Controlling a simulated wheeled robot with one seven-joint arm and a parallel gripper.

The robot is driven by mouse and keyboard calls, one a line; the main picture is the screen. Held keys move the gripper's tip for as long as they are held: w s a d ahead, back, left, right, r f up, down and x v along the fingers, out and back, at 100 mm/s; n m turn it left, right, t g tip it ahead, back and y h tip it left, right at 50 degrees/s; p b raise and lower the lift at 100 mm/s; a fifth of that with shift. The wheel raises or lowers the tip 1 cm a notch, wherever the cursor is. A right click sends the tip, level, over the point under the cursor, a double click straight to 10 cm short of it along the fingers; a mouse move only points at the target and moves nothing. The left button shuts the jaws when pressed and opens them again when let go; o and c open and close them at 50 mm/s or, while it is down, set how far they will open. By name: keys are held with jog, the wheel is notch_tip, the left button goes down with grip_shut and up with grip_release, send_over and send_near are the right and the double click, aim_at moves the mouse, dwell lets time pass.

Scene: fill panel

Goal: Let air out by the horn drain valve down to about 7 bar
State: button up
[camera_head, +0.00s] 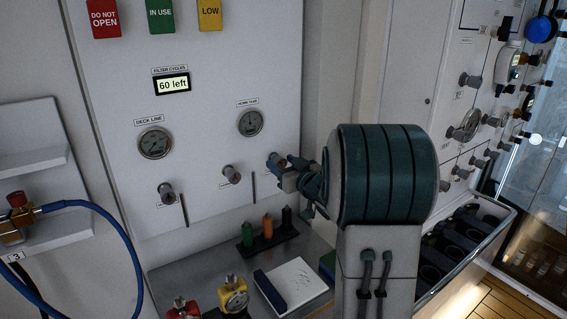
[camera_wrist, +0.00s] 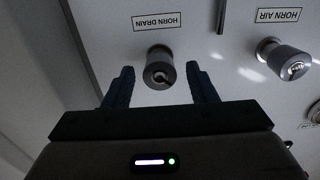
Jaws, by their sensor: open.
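The horn drain valve (camera_wrist: 160,72) is a grey round knob on the white panel under a label that appears upside down in the wrist view. My gripper (camera_wrist: 159,67) is open, with one dark finger on each side of the knob. I cannot tell whether either finger touches it. In the head view my gripper (camera_head: 291,179) is at the panel's lower right, at the drain knob (camera_head: 273,160), which it partly covers. The horn tank gauge (camera_head: 250,123) is a small round dial above. Its reading is too small to tell.
The horn air knob (camera_wrist: 284,60) is beside the drain knob. A deck line gauge (camera_head: 155,143) and another knob (camera_head: 167,193) are further left. Below is a grey shelf (camera_head: 190,262) with coloured markers (camera_head: 267,226), a notepad (camera_head: 292,284) and red and yellow fittings.

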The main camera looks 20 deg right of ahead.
jog(key=c, duration=1)
jog(key=shift+m, duration=0.4)
jog(key=m+p, duration=0.2)
jog(key=m, duration=0.1)
jog(key=shift+d+r+m, duration=0.1)
jog(key=shift+m, duration=0.2)
jog(key=m+p, duration=0.2)
jog(key=m, duration=0.2)
jog(key=shift+m, duration=0.3)
